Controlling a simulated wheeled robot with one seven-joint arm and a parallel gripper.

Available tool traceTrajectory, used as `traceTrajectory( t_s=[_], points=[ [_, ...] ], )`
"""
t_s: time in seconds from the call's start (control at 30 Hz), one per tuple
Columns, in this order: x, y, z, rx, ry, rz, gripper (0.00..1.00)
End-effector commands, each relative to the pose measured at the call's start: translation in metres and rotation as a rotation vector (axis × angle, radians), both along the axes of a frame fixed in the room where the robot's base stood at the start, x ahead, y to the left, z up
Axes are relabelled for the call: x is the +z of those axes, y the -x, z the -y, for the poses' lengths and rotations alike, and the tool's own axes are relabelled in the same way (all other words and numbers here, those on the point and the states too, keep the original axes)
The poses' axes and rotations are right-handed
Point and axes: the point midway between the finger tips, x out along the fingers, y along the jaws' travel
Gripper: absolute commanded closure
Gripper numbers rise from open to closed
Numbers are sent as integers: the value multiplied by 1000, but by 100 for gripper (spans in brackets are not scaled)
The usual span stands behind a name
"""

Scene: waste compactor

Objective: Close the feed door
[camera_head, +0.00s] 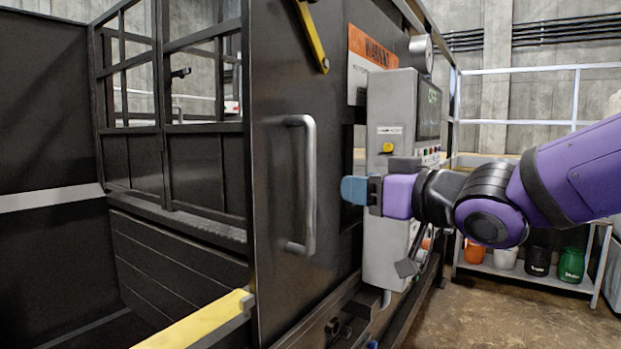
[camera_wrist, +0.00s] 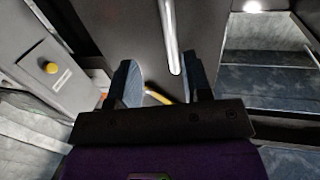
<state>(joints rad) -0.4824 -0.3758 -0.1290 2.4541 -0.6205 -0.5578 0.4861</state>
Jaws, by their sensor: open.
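The feed door appears to be the dark steel panel (camera_head: 279,215) with a vertical metal bar handle (camera_head: 310,185). To its left the dark chamber opening is uncovered. My gripper (camera_head: 354,190), with blue fingertips, is to the right of the handle at about mid-handle height, apart from it in the picture. In the wrist view the two fingers of my gripper (camera_wrist: 162,75) are spread with nothing between them. The bar handle (camera_wrist: 171,38) shows beyond the fingertips, nearer the right finger. One fingertip is hidden in the head view.
A grey control box (camera_head: 386,255) with a yellow button stands close behind my gripper. A yellow bar (camera_head: 197,322) crosses the lower front of the opening. A framed railing (camera_head: 205,130) stands at the left. A shelf with several pots is at the right.

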Motion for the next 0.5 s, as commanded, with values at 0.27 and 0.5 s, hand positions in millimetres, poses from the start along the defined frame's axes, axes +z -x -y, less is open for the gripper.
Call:
traceTrajectory(
  t_s=[0.27,0.5],
  points=[
    [2,-9,-18,38,-17,17,55],
    [1,-37,-42,37,-15,15,55]
  ],
)
